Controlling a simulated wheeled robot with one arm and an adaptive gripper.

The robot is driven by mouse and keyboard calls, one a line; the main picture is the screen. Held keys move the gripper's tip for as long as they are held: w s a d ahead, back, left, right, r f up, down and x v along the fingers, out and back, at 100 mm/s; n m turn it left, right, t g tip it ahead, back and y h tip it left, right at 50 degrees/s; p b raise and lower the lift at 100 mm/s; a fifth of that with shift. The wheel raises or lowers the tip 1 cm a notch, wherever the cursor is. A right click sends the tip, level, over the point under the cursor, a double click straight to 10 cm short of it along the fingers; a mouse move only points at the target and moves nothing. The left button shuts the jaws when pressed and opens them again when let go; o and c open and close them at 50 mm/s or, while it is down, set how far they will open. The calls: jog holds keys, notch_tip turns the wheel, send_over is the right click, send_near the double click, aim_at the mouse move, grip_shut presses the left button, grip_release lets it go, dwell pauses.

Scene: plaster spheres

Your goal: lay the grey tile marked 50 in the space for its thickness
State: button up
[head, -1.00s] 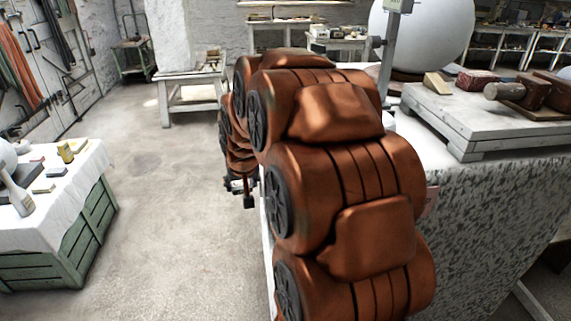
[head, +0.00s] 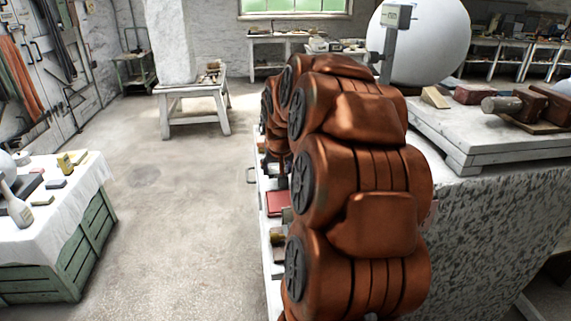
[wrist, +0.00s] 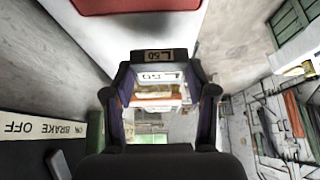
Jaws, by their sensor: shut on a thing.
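The tile marked 50 (wrist: 158,76) is between the two fingers of my gripper (wrist: 160,92) in the wrist view. I cannot make out the space for the tile's thickness in either view.
A red box (head: 277,203) lies on a pale surface left of my arm. A cloth-covered green crate (head: 78,245) with small blocks stands at left. A heavy white slab (head: 480,145) with tools is at right. The floor (head: 185,215) between is clear.

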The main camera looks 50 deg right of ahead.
jog(key=shift+w+d+f+p, duration=0.1)
jog(key=shift+w+d+p, duration=0.35)
jog(key=shift+d, duration=0.75)
jog(key=shift+w+d+f+p, duration=0.15)
jog(key=shift+w+d, duration=0.55)
jog(key=shift+d, duration=0.45)
jog(key=shift+w+d+f+p, duration=0.1)
jog(key=shift+w+d+p, duration=0.15)
jog(key=shift+w+d, duration=0.65)
jog(key=shift+s+d+f+p, duration=0.15)
jog(key=shift+s+f+p, duration=0.1)
jog(key=shift+f, duration=0.65)
jog(key=shift+s+d+f+p, duration=0.15)
jog(key=shift+f+p, duration=0.1)
jog(key=shift+f, duration=0.65)
jog(key=shift+f, duration=0.2)
jog(key=o, duration=1.4)
jog(key=shift+c, duration=0.2)
jog(key=shift+r, duration=0.15)
jog(key=shift+r, duration=0.15)
jog(key=shift+b+v, duration=0.85)
jog(key=shift+v, duration=2.8)
